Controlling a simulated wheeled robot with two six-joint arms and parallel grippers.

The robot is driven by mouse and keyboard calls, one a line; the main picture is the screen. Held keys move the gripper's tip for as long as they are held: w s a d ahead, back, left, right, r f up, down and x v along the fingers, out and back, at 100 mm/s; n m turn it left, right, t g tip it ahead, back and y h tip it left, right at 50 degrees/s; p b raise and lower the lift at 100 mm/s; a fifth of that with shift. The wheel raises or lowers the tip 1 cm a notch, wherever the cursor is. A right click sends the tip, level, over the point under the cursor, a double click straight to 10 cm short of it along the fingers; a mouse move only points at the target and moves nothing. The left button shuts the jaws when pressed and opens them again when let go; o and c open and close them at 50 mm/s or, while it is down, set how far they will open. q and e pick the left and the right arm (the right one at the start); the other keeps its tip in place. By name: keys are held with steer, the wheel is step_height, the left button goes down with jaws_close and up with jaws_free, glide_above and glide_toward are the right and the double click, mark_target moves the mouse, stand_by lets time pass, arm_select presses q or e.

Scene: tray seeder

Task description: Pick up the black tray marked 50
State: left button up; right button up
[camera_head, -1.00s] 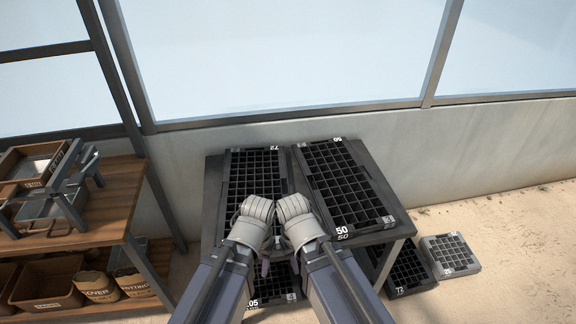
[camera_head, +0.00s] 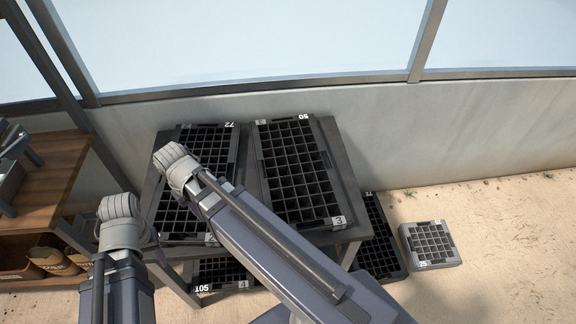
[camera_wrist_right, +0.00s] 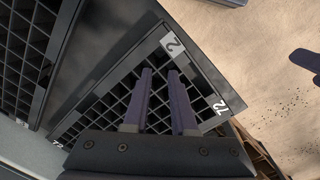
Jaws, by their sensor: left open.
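The black tray marked 50 (camera_head: 285,165) lies on the right half of the dark table, with an upside-down 50 at its far end and a 3 tag at its near right corner. My right forearm crosses over its near left part and hides that corner. A black tray at the left of the right wrist view (camera_wrist_right: 25,65) appears to be the same one. My left gripper (camera_head: 156,238) is open and empty, left of the table's near edge. My right gripper (camera_wrist_right: 165,92) is open and empty over the neighbouring black tray marked 72 (camera_head: 203,145). Its fingers are hidden in the head view.
The table (camera_head: 346,190) has a lower level with a tray marked 105 (camera_head: 222,275). A black tray (camera_head: 382,240) and a grey tray marked 25 (camera_head: 430,245) lie on the floor at right. A wooden shelf (camera_head: 60,165) stands at left. The wall is behind.

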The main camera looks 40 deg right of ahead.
steer(key=w+d+f+m+b, duration=0.1)
steer(key=w+d+m, duration=0.1)
steer(key=d, duration=0.6)
steer(key=w+d+f+m+b, duration=0.1)
steer(key=w+d, duration=0.3)
steer(key=d, duration=0.4)
steer(key=w+d+f+m+y+b, duration=0.1)
steer(key=w+d+m, duration=0.3)
steer(key=d, duration=0.4)
steer(key=shift+d+f, duration=0.4)
steer(key=shift+f, duration=0.25)
step_height(320, 180, down, 3)
steer(key=b, duration=0.3)
steer(key=shift+w+r, duration=0.1)
steer(key=shift+r, duration=0.1)
steer(key=f+b, duration=0.5)
steer(key=shift+w+d+f, duration=0.1)
steer(key=shift+w+f, duration=0.05)
steer(key=shift+w, duration=0.15)
steer(key=shift+c, duration=0.2)
jaws_close()
